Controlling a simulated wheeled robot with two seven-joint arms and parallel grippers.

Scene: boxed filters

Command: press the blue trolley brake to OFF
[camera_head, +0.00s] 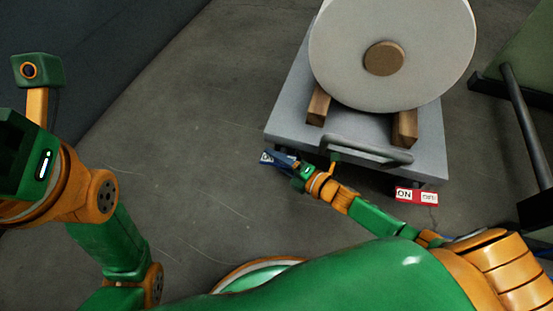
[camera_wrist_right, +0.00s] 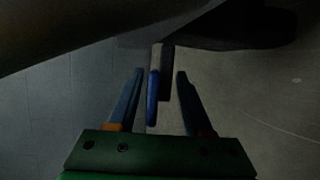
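In the head view the blue brake pedal (camera_head: 267,157) sits low at the front left corner of the grey trolley (camera_head: 289,110). Part of its label shows; the rest is hidden by my right gripper (camera_head: 287,163), which is right at it. In the right wrist view the right gripper (camera_wrist_right: 160,74) has its two fingers apart. A narrow blue piece, apparently the pedal (camera_wrist_right: 152,98), shows between them in the picture; I cannot tell whether they touch. My left gripper's body (camera_head: 22,155) is at the left edge of the head view; its fingers do not show.
A red and white pedal (camera_head: 417,196) marked ON and OFF is at the trolley's front right. A large white roll (camera_head: 345,50) rests on wooden blocks (camera_head: 405,128) on the trolley. A grey handle bar (camera_head: 367,150) crosses its front. The floor to the left is clear.

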